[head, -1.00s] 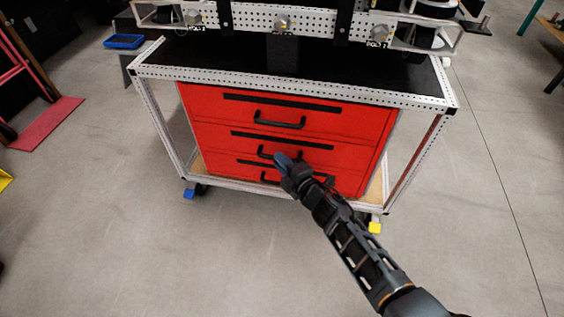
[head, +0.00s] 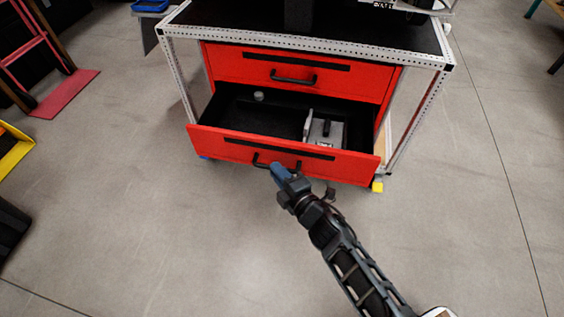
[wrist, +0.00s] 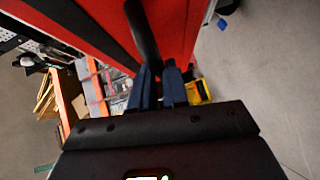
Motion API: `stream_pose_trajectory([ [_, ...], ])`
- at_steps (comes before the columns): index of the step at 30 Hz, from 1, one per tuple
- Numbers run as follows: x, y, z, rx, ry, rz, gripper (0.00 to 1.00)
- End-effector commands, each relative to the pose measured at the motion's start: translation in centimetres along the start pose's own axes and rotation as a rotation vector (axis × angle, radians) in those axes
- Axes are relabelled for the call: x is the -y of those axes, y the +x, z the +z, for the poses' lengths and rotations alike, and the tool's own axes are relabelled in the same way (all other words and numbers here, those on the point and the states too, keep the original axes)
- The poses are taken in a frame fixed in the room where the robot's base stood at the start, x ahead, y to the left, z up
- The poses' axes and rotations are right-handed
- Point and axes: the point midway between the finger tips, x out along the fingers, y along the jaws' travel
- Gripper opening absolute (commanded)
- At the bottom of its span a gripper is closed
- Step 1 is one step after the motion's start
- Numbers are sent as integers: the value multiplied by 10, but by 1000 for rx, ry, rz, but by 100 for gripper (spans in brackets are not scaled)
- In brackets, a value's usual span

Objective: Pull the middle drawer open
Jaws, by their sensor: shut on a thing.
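The middle drawer (head: 220,144) of the red cabinet stands well out from the cart in the head view, its black inside showing. Its black handle (head: 262,161) is on the front face. My gripper (head: 279,172) is at the right part of this handle. In the wrist view my gripper's blue fingers (wrist: 159,88) are shut on the black handle (wrist: 142,35), close to the red front. The lower drawer is hidden behind the middle drawer's front.
The top drawer (head: 350,85) is shut. A grey box-like thing (head: 328,131) and a small grey cylinder (head: 259,96) lie in the open drawer. The cart's white perforated frame (head: 418,120) surrounds the cabinet. Floor (head: 180,230) in front is clear. A red ladder-like thing (head: 65,95) stands at the left.

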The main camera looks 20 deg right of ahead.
Motion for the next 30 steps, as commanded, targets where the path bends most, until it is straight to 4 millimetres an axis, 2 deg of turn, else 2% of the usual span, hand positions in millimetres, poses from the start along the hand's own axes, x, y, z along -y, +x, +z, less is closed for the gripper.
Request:
stream_pose_trajectory([
  [3,5,-11,-10,1,1,-2,0],
  [9,7,-20,-18,3,1,-2,0],
  [22,8,-22,-20,4,1,-3,0],
  [23,8,-22,-20,3,1,-3,15],
  [30,7,-22,-21,2,1,-2,38],
])
